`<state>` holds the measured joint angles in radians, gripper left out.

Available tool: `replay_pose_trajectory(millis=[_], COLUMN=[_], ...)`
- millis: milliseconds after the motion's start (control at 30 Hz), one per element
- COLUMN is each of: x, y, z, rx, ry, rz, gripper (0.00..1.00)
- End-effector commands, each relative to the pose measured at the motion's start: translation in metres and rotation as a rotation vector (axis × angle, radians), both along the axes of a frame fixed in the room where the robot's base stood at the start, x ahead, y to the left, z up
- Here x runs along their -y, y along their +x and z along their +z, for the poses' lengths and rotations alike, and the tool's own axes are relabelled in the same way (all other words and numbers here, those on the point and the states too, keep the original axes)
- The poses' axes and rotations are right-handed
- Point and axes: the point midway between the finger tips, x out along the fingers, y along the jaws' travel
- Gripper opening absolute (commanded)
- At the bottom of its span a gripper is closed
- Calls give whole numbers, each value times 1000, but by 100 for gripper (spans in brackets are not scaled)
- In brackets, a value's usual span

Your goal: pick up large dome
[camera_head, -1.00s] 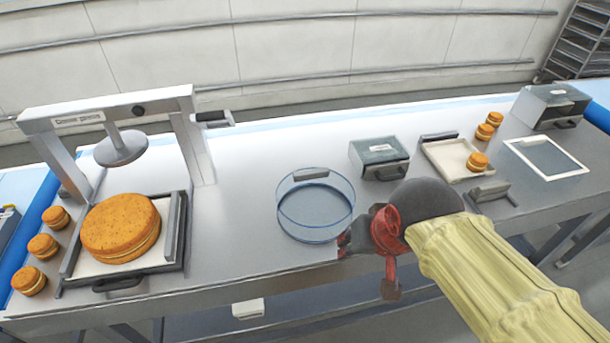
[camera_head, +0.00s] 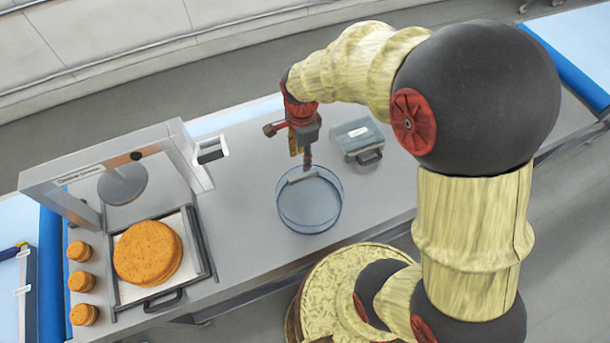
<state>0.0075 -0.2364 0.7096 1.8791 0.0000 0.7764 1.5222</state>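The large dome (camera_head: 312,210) is a clear, round cover with a grey bar handle (camera_head: 303,176) at its top. It stands on the grey worktop near the middle of the head view. My gripper (camera_head: 304,160) points down at the back edge of the dome, close to the handle. One dark finger shows just above the handle. I cannot tell whether it touches the handle, or how far apart the fingers are.
A small grey box with a handle (camera_head: 358,138) stands right of the dome. On the left, a large round cake (camera_head: 148,252) lies on a tray (camera_head: 205,250) in front of a press frame (camera_head: 100,160). Several small rounds (camera_head: 82,282) stand further left. Worktop between tray and dome is clear.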

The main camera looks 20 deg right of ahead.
Motion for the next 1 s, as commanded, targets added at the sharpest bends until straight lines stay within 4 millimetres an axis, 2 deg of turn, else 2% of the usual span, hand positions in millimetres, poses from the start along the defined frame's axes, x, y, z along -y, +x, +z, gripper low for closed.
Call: replay_pose_trajectory(millis=[167,467,733,1000], x=[0,0,1,1], y=[0,-3,-7,-7], z=[-8,-39,-74,-81], rx=[-16,-16,-15,-13], ry=[0,0,0,0], rz=[-42,-42,-42,-41], gripper=[36,36,36,36])
